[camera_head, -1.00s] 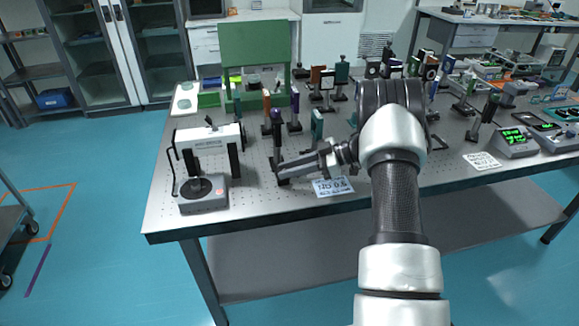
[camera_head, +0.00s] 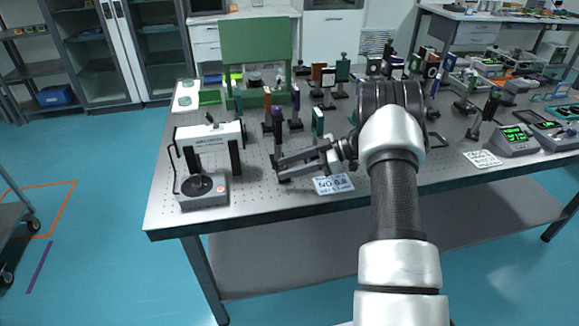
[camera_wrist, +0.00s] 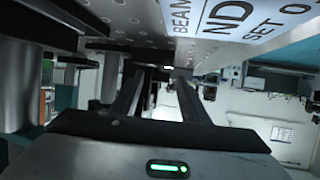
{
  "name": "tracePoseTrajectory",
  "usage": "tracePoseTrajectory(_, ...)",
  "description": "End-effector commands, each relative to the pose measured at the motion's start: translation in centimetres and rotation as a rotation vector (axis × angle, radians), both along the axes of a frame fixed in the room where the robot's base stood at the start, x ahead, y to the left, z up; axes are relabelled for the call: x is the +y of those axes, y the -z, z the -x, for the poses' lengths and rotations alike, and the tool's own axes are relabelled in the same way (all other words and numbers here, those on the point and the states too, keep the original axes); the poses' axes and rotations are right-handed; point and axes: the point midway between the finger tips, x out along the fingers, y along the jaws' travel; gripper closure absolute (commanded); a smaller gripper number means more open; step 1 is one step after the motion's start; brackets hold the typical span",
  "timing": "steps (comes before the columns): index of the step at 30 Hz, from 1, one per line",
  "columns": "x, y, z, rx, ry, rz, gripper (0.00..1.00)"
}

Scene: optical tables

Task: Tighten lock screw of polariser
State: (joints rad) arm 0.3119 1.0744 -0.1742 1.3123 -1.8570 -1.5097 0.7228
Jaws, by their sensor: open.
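My gripper (camera_head: 284,167) is low over the front of the optical table, jaws open, pointing left. In the wrist view its two dark fingers (camera_wrist: 156,88) are apart, and I make out nothing gripped between them. The fingertips are at the foot of a dark post-mounted optic (camera_head: 277,128) with a purplish top; I cannot tell whether they touch it. No optic is clearly marked as the polariser, and its lock screw is too small to make out. The wrist view is tilted, with the table along its top and large grey cylinders close at left.
A printed ND card (camera_head: 333,184) lies at the front edge of the optical table (camera_head: 255,203). Several post-mounted optics crowd behind the gripper. Bare table lies between box and card.

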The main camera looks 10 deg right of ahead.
Motion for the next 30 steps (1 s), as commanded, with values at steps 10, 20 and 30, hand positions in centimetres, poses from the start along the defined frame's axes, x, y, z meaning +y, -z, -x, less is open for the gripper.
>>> tracePoseTrajectory(10,-3.9,-1.6,0.8,-0.001,0.005,0.002,0.59)
tracePoseTrajectory(20,-11.2,-4.7,2.4,-0.002,0.002,0.003,0.59)
tracePoseTrajectory(30,-15.4,-6.5,3.4,-0.001,0.000,0.000,0.59)
